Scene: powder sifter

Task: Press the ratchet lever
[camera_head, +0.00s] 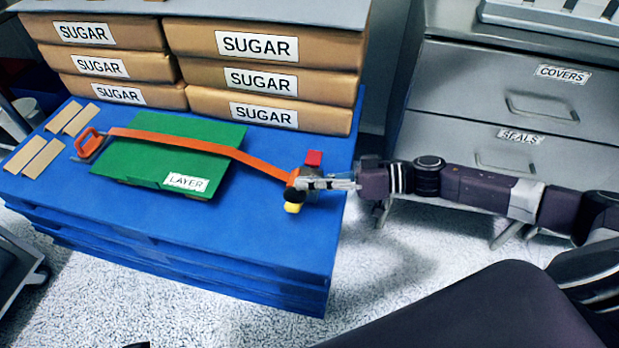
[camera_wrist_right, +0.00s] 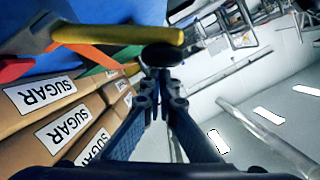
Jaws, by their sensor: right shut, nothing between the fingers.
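The ratchet (camera_head: 291,194) sits near the right edge of the blue pallet, at the end of an orange strap. It has a red part (camera_head: 313,158) on its far side and a yellow lever end (camera_head: 292,207) on its near side. In the right wrist view the yellow lever (camera_wrist_right: 118,34) runs across the top, close to my fingertips. My right gripper (camera_head: 306,183) comes in from the right and is shut and empty; in the head view it overlaps the ratchet. Whether the fingers touch the lever cannot be told. A dark round shape hides part of the fingertips in the wrist view. My left gripper is not in view.
The orange strap (camera_head: 210,146) crosses a green layer board (camera_head: 140,163) to a red-orange hook (camera_head: 88,142). Stacked sugar bags (camera_head: 330,119) stand behind on the blue pallet (camera_head: 250,262). Grey drawers (camera_head: 470,85) stand at the back right. Tan strips (camera_head: 33,158) lie at left.

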